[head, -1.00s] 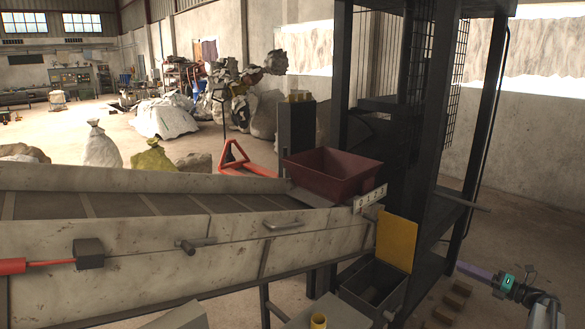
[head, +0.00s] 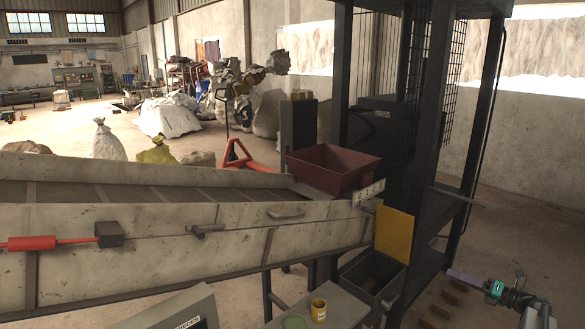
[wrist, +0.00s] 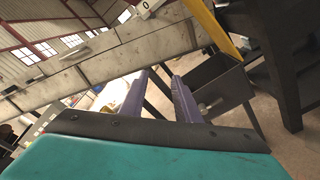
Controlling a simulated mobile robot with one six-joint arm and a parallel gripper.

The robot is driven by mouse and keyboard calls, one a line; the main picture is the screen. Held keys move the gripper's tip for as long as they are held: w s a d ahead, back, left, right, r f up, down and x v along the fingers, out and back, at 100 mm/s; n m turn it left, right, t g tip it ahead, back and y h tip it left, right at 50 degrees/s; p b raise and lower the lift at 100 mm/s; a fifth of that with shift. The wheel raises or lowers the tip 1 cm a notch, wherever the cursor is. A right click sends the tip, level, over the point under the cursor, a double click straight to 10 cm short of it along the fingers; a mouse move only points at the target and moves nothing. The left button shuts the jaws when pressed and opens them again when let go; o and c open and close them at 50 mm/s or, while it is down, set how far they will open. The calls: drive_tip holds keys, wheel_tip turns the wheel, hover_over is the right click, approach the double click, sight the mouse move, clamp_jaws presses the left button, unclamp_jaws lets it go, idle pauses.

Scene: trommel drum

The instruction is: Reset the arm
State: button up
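My arm shows at the lower right of the head view, with my gripper (head: 466,279) and its purple fingers pointing left, beside the dark metal frame. In the wrist view, the two purple fingers of my gripper (wrist: 161,76) stand apart with a gap between them. Nothing shows between them, so my gripper is open and empty. Beyond the fingertips are the long pale conveyor trough (wrist: 125,50) and a dark open bin (wrist: 217,85). My gripper appears clear of both.
The conveyor trough (head: 120,245) fills the left and middle. A maroon hopper (head: 333,172) sits at its right end, above a yellow plate (head: 394,238) and the dark bin (head: 371,276). A small table (head: 345,310) holds a yellow can (head: 318,309). Floor at the far right looks clear.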

drive_tip(key=s+a+f+n+g, duration=0.2)
drive_tip(key=a+f+n+g, duration=0.1)
drive_tip(key=a+f, duration=0.6)
drive_tip(key=s+a+f+n+g, duration=0.2)
drive_tip(key=s+a+f+n, duration=0.15)
drive_tip(key=a+f, duration=0.55)
drive_tip(key=s+a+f+n+g+h, duration=0.1)
drive_tip(key=s+a+f+n+g, duration=0.3)
drive_tip(key=a, duration=0.3)
drive_tip(key=s+a+f+n+g+h, duration=0.1)
drive_tip(key=s+a+f+n, duration=0.3)
drive_tip(key=s+a+f, duration=0.25)
drive_tip(key=s+a+f+n+g+h, duration=0.1)
drive_tip(key=s+a+f+n+g, duration=0.15)
drive_tip(key=s, duration=0.35)
drive_tip(key=s+a+f+n+g+h+b, duration=0.1)
drive_tip(key=s+a+f+n+h, duration=0.1)
drive_tip(key=s+a+f+n, duration=0.3)
drive_tip(key=s+a+f+n+g+h, duration=0.1)
drive_tip(key=s+a+f+n+g, duration=0.15)
drive_tip(key=s, duration=0.45)
drive_tip(key=s+f+n+g+h, duration=0.1)
drive_tip(key=s+n+h, duration=0.2)
drive_tip(key=s+n, duration=0.3)
drive_tip(key=s+d+f+n+g+h, duration=0.1)
drive_tip(key=s+f+n+h, duration=0.1)
drive_tip(key=s+n, duration=0.4)
drive_tip(key=s+h+b, duration=0.1)
drive_tip(key=s, duration=0.3)
drive_tip(key=shift+s, duration=0.25)
